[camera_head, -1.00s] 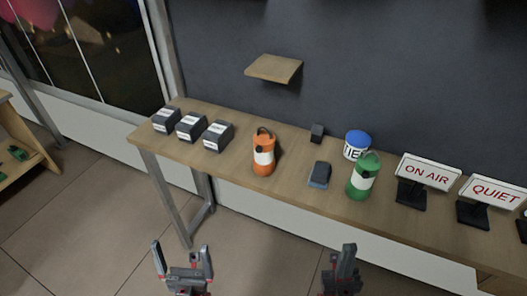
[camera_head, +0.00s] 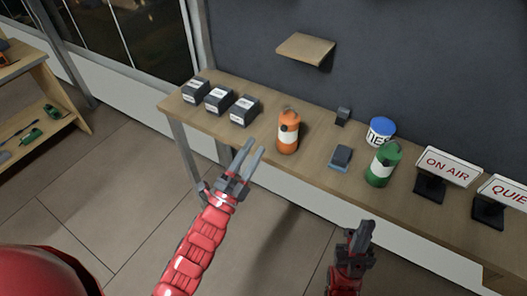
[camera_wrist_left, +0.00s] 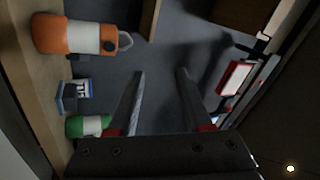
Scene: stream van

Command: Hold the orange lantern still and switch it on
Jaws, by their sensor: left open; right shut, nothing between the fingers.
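Several dark boxes (camera_head: 219,98) stand left of the lantern. To its right are a blue-grey block (camera_head: 341,156), a small dark cube (camera_head: 343,115), a blue-lidded tub (camera_head: 381,132), a green lantern (camera_head: 381,166) and lit-style signs (camera_head: 447,167). A wooden shelf (camera_head: 305,46) juts from the wall above.

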